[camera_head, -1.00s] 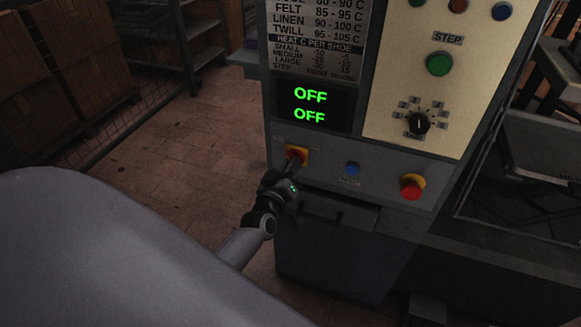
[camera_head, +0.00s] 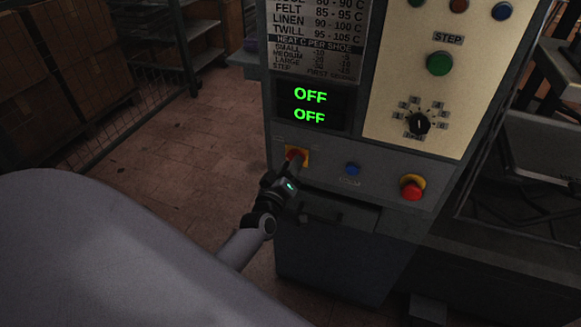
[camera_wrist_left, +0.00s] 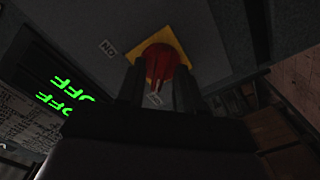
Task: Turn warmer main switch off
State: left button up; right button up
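The main switch is a red rotary knob (camera_head: 295,154) on a yellow square plate, low on the left of the machine's front panel. It also shows in the left wrist view as a red knob (camera_wrist_left: 160,60), with small white labels beside it. My left gripper (camera_head: 296,164) is right in front of the knob. In the left wrist view, the two dark fingers (camera_wrist_left: 158,80) stand apart at either side of the knob, open. Whether they touch it is unclear. The display (camera_head: 311,105) reads OFF on both green lines. My right gripper is not in view.
Right of the switch are a blue button (camera_head: 352,168) and a red mushroom button (camera_head: 411,187) on a yellow base. A drawer-like ledge with a handle (camera_head: 322,217) juts out below. The floor to the left is clear, up to a wire fence and shelves.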

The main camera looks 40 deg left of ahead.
pick_arm(q)
jog(key=shift+s, duration=0.1)
jog(key=v, duration=0.7)
dwell(0.4)
jog(key=shift+d, duration=0.1)
jog(key=s+d+f+m+g+h, duration=0.3)
jog(key=s+d+m, duration=0.3)
jog(key=s, duration=0.3)
jog(key=s+d+f+m+g+h+p, duration=0.1)
jog(key=s+d+f+m+g+h, duration=0.2)
jog(key=s+m, duration=0.5)
jog(key=s+d+f+g, duration=0.1)
jog(key=d+f, duration=0.1)
jog(key=d, duration=0.1)
jog(key=shift+s, duration=0.25)
